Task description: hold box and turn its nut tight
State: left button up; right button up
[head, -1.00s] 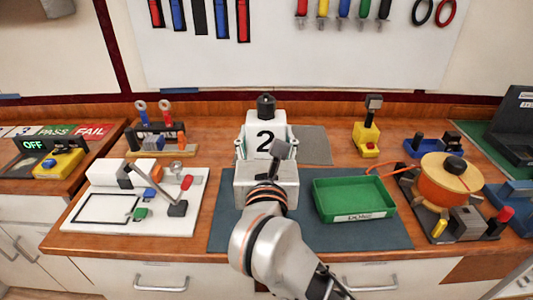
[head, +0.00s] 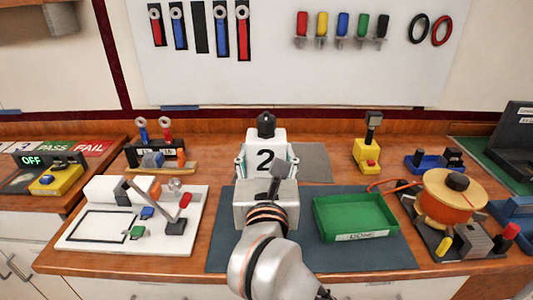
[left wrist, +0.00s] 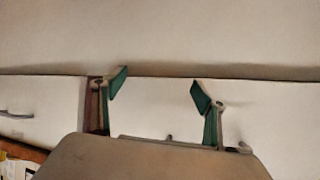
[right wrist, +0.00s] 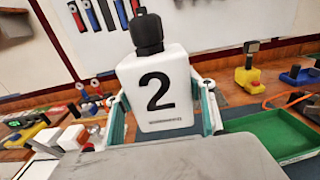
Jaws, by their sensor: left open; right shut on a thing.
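A white box (right wrist: 158,115) marked with a black 2 stands upright between the fingers of my right gripper (right wrist: 162,112). It also shows in the head view (head: 265,158), above the blue-grey mat. My right gripper is shut on its two sides with green-padded fingers. A black knob-like piece, seemingly the nut (right wrist: 147,32), sits on top of the box; it also shows in the head view (head: 266,124). The underside of the box is hidden behind my gripper. My left gripper (left wrist: 158,88) is open and empty in the left wrist view, and outside the head view.
A green tray (head: 355,234) sits right of my right gripper on the mat (head: 225,242). A white board with a lever (head: 80,240) lies left. An orange spool (head: 445,205) and a yellow stand (head: 367,155) are at the right. Pale cabinet fronts (left wrist: 160,105) fill the left wrist view.

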aim_at(266, 174)
jog(key=shift+f+b, duration=1.7)
jog(key=shift+f, duration=0.7)
jog(key=shift+f+b, duration=3.5)
jog(key=shift+f, duration=1.85)
jog(key=shift+f+b, duration=0.75)
jog(key=shift+f, duration=0.5)
pick_arm(q)
notch_tip(266, 174, down, 8)
jog(key=shift+w+a+m, duration=0.25)
jog(key=shift+m, duration=0.05)
